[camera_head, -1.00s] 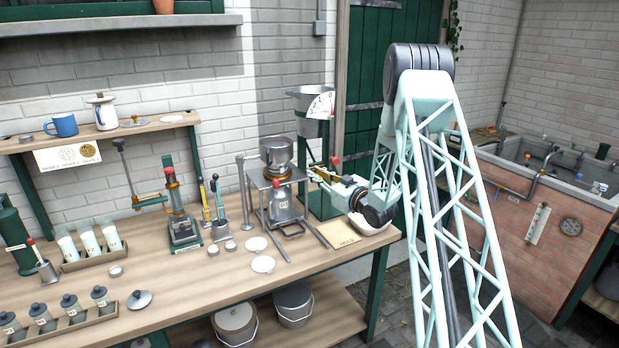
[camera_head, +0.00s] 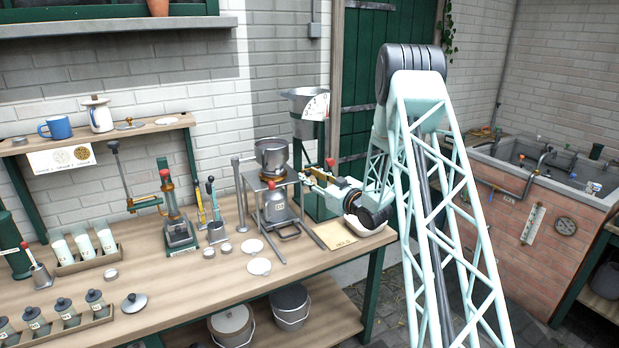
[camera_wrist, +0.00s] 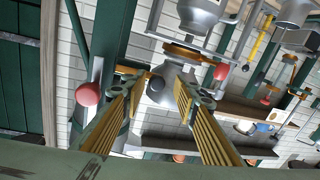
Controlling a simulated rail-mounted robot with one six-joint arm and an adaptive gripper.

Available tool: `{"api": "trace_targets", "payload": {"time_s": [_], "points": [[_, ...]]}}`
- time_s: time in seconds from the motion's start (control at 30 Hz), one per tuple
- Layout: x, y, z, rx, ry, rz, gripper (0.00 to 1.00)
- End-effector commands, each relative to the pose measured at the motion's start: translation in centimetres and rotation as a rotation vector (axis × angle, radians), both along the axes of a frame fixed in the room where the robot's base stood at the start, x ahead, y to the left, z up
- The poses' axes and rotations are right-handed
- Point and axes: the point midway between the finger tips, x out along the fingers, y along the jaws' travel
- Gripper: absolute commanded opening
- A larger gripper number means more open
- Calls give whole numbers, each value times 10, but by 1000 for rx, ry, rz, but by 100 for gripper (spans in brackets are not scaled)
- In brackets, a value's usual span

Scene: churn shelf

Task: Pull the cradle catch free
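A metal stand (camera_head: 268,184) on the bench holds a steel pot (camera_head: 271,155) on top and a grey metal vessel (camera_head: 277,205) below. My gripper (camera_head: 306,177) reaches in from the right, close beside the stand. In the wrist view my gripper (camera_wrist: 164,88) is open, its two yellow-ribbed fingers spread. A small dark round knob (camera_wrist: 157,83) shows between the fingertips, in front of the grey vessel (camera_wrist: 163,91); I cannot tell whether anything touches it. A red knob (camera_wrist: 88,94) is outside the left finger. I cannot tell for certain which part is the cradle catch.
A green lever press (camera_head: 176,228) stands to the left.

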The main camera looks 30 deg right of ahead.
Motion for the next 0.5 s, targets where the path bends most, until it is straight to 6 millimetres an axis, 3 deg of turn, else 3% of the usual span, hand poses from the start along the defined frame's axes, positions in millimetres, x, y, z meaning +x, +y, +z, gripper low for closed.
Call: {"api": "trace_targets", "payload": {"time_s": [0.27,0.5], "points": [[-17,-4,1,1,0,-1,28],[-49,-9,0,1,1,-1,28]]}}
